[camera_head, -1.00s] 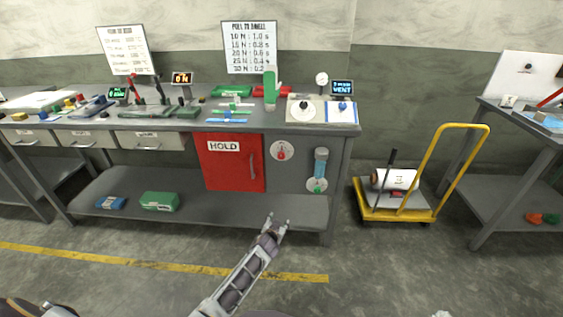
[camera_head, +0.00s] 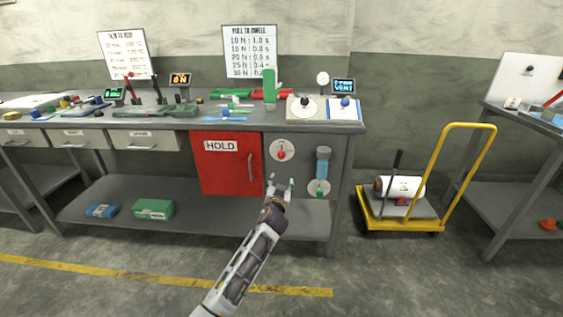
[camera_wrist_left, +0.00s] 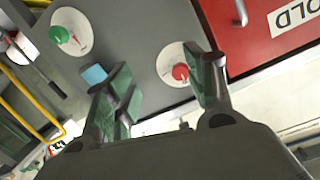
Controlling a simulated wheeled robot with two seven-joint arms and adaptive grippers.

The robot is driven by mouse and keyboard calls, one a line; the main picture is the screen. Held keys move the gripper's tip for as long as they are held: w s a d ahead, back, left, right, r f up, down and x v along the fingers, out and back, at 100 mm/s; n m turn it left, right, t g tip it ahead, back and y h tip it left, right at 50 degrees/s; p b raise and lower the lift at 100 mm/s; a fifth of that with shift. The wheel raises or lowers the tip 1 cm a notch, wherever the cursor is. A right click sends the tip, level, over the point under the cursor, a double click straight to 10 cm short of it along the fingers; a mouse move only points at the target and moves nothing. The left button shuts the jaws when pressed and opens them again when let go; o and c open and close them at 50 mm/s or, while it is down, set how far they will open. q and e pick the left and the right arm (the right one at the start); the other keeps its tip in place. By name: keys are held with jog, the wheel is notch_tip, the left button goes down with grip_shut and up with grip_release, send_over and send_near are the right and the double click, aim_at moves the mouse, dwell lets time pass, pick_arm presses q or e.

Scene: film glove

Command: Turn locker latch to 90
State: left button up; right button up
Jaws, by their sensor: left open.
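The red locker door (camera_head: 230,178) marked HOLD is shut in the bench front, with a grey handle (camera_head: 251,168) on its right side. Right of it is a white round dial with a red knob (camera_head: 282,153). The knob also shows in the left wrist view (camera_wrist_left: 180,72), close to one finger. My left gripper (camera_head: 280,182) is open and empty, below the red knob in the head view and apart from it as far as I can tell. In the left wrist view its fingers (camera_wrist_left: 160,82) are spread. My right gripper is not in view.
A blue-capped cylinder (camera_head: 322,160) and a dial with a green knob (camera_head: 319,188) are right of the red knob. The bench top (camera_head: 170,123) overhangs above. A lower shelf (camera_head: 225,212) runs below. A yellow cart (camera_head: 370,220) stands to the right.

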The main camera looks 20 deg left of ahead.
pick_arm(q)
jog(key=shift+n+t+y, duration=0.4)
jog(key=shift+t, duration=0.2)
jog(key=shift+a+r+b, duration=0.15)
jog(key=shift+r+b, duration=0.5)
jog(key=shift+r, duration=0.65)
jog(key=shift+a+r+b, duration=0.1)
jog(key=shift+r+b, duration=0.55)
jog(key=shift+r, duration=0.65)
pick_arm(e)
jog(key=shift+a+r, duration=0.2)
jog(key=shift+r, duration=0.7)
pick_arm(q)
jog(key=shift+w, duration=0.15)
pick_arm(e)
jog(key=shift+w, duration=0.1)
